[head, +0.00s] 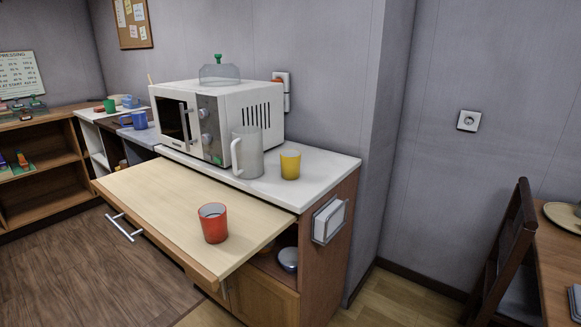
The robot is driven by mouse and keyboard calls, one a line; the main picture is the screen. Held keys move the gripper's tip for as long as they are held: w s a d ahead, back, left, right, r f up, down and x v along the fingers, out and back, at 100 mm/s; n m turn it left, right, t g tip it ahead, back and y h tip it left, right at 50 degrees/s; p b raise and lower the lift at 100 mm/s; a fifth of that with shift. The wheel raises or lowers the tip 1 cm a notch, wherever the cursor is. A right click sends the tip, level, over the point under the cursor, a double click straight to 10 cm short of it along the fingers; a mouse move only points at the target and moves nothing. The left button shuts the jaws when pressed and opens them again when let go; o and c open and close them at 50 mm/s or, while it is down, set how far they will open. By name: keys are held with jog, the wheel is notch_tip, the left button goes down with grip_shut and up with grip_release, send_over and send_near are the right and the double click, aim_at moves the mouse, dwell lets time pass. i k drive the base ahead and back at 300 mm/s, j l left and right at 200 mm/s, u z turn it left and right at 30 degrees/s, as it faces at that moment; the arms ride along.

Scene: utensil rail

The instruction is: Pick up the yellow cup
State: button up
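The yellow cup (290,165) stands upright on the white countertop (325,164), just right of a grey translucent pitcher (247,153). A small gap seems to separate the two. The cup looks handleless from this side. My gripper is not in the head view.
A white microwave (210,118) stands behind the pitcher, with a clear green-knobbed lid (219,72) on top. A red cup (212,223) stands on the pulled-out wooden board (165,195), which juts forward below the counter. A chair (508,250) and table (561,245) stand at right.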

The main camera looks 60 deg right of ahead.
aim_at(289, 159)
jog(key=k+l+u, duration=0.3)
jog(key=k+l, duration=0.25)
jog(key=l, duration=0.35)
jog(key=k+l+u, duration=0.3)
jog(key=k+l, duration=0.35)
jog(key=l, duration=0.1)
